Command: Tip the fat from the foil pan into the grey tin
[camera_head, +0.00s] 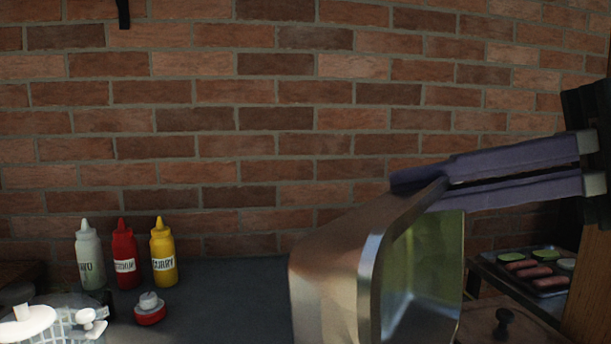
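The foil pan (325,270) is a shiny silvery metal pan with rounded corners, large and close at the lower right of the head view. It is steeply tilted, nearly on its side, and its lower part is cut off by the frame. Its inner face looks yellow-green; I cannot tell fat from reflection. My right gripper (428,186), with purple fingers, comes in from the right and is shut on the pan's upper rim. The grey tin cannot be made out in this view.
A white bottle (89,258), a red bottle (126,262) and a yellow bottle (163,257) stand on the dark counter (235,290) by the brick wall (250,130). A red-and-white cap-like object (149,310) is in front. A tray of sausages and green slices (545,284) lies right.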

